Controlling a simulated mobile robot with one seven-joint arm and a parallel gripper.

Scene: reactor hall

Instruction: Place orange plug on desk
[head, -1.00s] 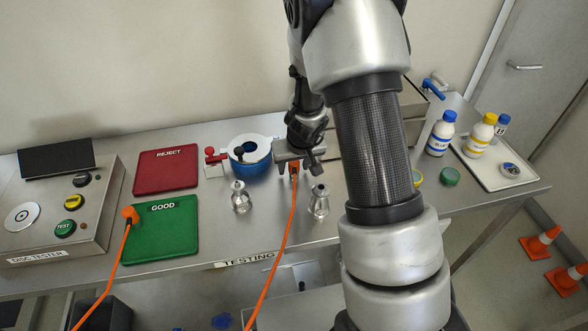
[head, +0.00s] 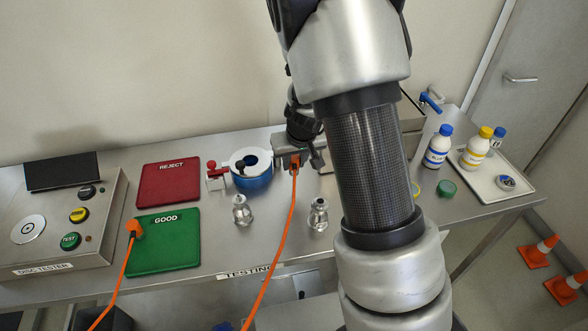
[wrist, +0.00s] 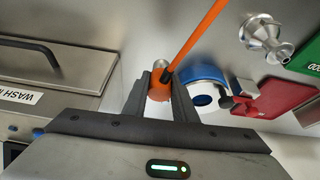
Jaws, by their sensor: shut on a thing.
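My gripper (head: 293,160) is over the back middle of the metal desk (head: 350,240), just right of the blue ring-shaped device. It is shut on an orange plug (wrist: 159,90), which also shows in the head view (head: 295,160). An orange cable (head: 272,258) runs from this plug down past the desk's front edge. The plug seems held above the desk top; the exact gap is unclear. A second orange plug (head: 134,228) with its own cable is at the left edge of the green mat, beside the disc tester.
Two metal fittings (head: 242,211) (head: 318,215) stand in front of my gripper. The blue device (head: 252,183), red REJECT mat (head: 168,185), green GOOD mat (head: 165,245) and tester (head: 60,240) lie left. A wash box (wrist: 50,70) is beside my gripper. Bottles stand on a tray (head: 490,185).

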